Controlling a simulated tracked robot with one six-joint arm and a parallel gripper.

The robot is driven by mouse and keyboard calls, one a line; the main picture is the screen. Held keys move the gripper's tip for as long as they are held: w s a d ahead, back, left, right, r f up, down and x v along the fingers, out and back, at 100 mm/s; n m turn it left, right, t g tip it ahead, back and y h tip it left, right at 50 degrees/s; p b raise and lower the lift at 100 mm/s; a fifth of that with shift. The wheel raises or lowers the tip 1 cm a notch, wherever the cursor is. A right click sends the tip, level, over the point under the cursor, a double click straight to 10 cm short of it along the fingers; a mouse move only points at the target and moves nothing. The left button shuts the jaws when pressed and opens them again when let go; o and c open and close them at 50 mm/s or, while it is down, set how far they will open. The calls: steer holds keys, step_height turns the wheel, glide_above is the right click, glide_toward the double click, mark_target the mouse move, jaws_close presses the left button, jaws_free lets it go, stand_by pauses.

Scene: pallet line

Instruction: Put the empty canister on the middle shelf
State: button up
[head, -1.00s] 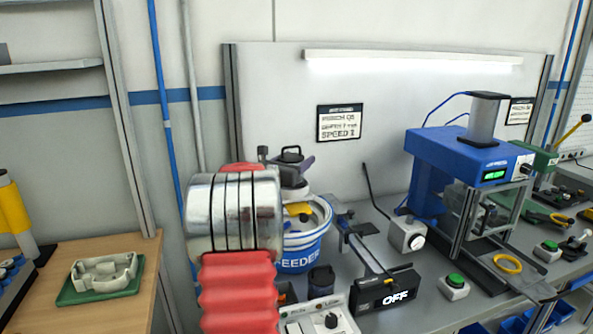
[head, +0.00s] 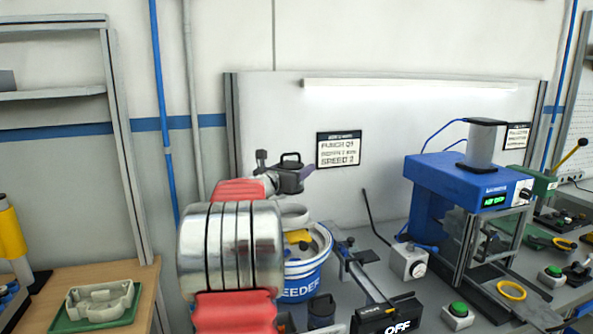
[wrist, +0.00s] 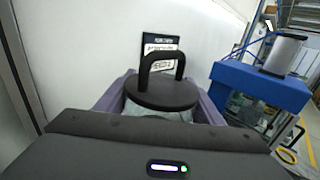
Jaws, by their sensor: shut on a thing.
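My gripper (wrist: 162,109) is shut on the canister, its purple-grey jaws on either side. The canister's round black lid (wrist: 162,92) with an arched handle is upright in the wrist view. Only a little of its pale body shows below the lid; the rest is hidden by my gripper. In the head view the black lid (head: 291,162) is in front of the wall panel, above the blue-and-white feeder bucket (head: 301,284). Grey shelves stand at the far left, one board at mid-height (head: 52,95) and one near the top (head: 50,20), well left of the canister.
A wooden bench (head: 140,285) with a green tray and grey part is below the shelves. An upright post (head: 130,160) bounds the rack. A blue press (head: 460,180), buttons and an OFF display box (head: 388,316) crowd the right-hand bench.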

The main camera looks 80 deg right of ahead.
steer(key=shift+w, duration=0.1)
